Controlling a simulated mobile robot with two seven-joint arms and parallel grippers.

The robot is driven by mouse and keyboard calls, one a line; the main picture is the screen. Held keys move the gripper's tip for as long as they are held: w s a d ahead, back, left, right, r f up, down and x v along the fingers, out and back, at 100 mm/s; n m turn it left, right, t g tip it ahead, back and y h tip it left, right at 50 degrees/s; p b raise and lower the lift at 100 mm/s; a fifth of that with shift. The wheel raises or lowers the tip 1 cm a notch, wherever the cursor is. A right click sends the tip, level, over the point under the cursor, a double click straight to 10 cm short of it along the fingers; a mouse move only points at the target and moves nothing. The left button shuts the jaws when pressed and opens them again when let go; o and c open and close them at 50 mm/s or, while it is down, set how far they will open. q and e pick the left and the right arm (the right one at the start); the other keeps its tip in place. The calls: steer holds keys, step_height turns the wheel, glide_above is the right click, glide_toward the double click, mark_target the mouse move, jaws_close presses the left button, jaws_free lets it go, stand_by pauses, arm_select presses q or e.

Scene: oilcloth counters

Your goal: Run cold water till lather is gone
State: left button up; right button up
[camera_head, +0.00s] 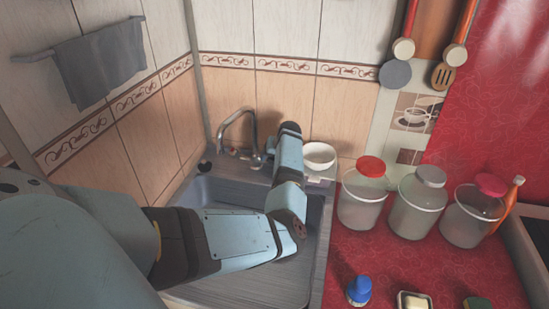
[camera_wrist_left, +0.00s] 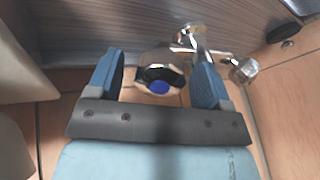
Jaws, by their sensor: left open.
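The chrome tap (camera_head: 238,122) stands at the back of the grey sink (camera_head: 262,290); I see no water stream from its spout. In the left wrist view, my open left gripper (camera_wrist_left: 158,60) has its two blue fingers on either side of the blue-capped cold knob (camera_wrist_left: 160,64). Contact cannot be told. The other knob (camera_wrist_left: 243,70) is outside the fingers, to the right. In the head view my left arm reaches over the sink and hides much of the basin and the gripper's fingers. No lather shows in the visible part. My right gripper is out of view.
A white bowl (camera_head: 318,155) stands behind the sink, right of my arm. Jars with red and grey lids (camera_head: 418,205) line the red counter (camera_head: 350,252). A blue-topped bottle (camera_head: 359,290) and a sponge dish (camera_head: 413,301) are at the front. Tiled walls close the corner.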

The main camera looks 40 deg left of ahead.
arm_select(q)
steer(key=c, duration=0.9)
steer(key=shift+n+b, duration=0.3)
steer(key=shift+n, duration=1)
steer(key=o, duration=0.9)
steer(key=shift+r, duration=0.15)
steer(key=v, duration=1.3)
steer(key=shift+s+d+r, duration=0.15)
steer(key=shift+r, duration=0.2)
